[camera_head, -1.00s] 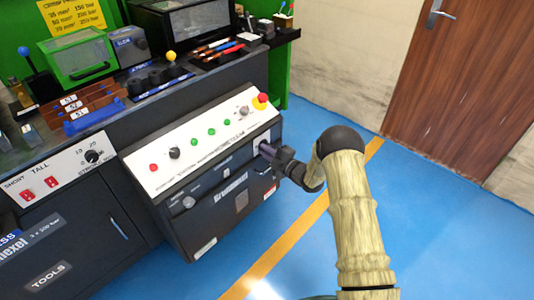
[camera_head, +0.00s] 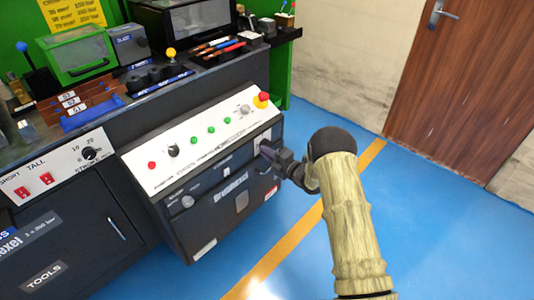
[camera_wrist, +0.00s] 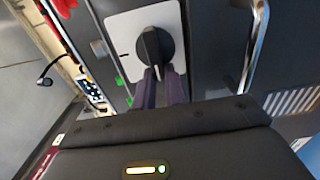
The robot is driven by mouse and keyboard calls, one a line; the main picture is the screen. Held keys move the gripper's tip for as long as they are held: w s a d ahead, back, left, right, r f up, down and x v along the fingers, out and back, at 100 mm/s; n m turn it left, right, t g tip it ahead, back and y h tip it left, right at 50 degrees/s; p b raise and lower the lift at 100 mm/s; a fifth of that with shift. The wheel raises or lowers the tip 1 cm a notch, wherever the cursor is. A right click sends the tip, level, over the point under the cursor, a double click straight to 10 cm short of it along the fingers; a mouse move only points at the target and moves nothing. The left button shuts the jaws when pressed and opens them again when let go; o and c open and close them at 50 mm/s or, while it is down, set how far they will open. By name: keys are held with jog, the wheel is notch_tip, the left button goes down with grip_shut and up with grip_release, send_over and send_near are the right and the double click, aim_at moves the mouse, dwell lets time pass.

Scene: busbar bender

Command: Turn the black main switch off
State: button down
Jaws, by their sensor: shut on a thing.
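The black main switch (camera_wrist: 154,46) is a round rotary knob on a pale square plate (camera_wrist: 122,30) in the wrist view. Its grip bar runs roughly along the line of my fingers. My gripper (camera_wrist: 158,80) is shut on the lower end of that bar, with a finger on each side. In the head view my gripper (camera_head: 264,150) is at the right end of the bender's front panel, below the red emergency button (camera_head: 262,101). There it hides most of the switch, and only part of the pale plate (camera_head: 262,137) shows.
A metal bar handle (camera_wrist: 258,45) stands right of the switch in the wrist view. The blue floor (camera_head: 330,85) to the right is open.

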jog(key=c, duration=1.5)
grip_release()
jog(key=shift+d+f, duration=0.1)
jog(key=shift+o, duration=0.2)
jog(key=p+v, duration=0.4)
jog(key=v, duration=1.3)
jog(key=shift+s, duration=0.25)
jog(key=shift+d, duration=0.2)
jog(key=shift+w, duration=0.1)
